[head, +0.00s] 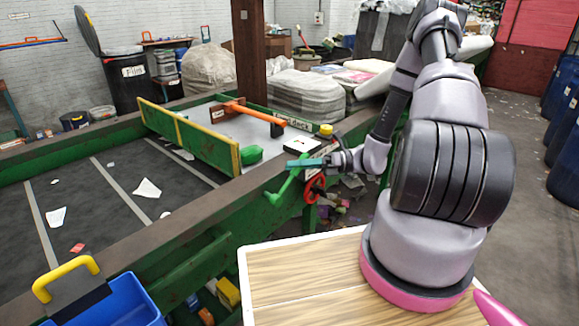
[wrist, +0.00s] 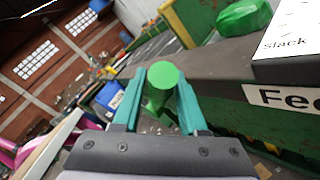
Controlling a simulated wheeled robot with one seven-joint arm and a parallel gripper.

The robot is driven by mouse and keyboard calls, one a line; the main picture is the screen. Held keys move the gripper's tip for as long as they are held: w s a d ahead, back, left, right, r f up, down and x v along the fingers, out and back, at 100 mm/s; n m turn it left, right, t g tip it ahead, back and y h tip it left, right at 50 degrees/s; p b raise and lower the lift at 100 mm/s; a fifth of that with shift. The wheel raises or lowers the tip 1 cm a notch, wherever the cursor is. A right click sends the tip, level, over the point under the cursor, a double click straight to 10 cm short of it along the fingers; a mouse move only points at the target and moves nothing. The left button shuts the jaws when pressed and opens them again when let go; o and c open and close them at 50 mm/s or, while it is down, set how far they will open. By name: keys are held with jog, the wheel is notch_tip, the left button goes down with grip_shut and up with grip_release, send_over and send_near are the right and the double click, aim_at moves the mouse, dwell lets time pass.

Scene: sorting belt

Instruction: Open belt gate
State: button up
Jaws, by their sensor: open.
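The belt gate (head: 190,138) looks to be the long green board with yellow edging, standing upright across the belt (head: 110,200). My gripper (head: 298,164) is at the lever's top end. In the wrist view, the lever's round green knob (wrist: 163,75) lies between the teal fingers of my open gripper (wrist: 158,98). I cannot tell whether the fingers touch it.
An orange-handled tool (head: 255,113) lies on the deck behind the gate.

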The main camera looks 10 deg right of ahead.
jog(key=shift+w+a, duration=0.1)
jog(key=shift+a, duration=0.9)
jog(key=shift+c, duration=0.4)
grip_shut()
dwell(0.4)
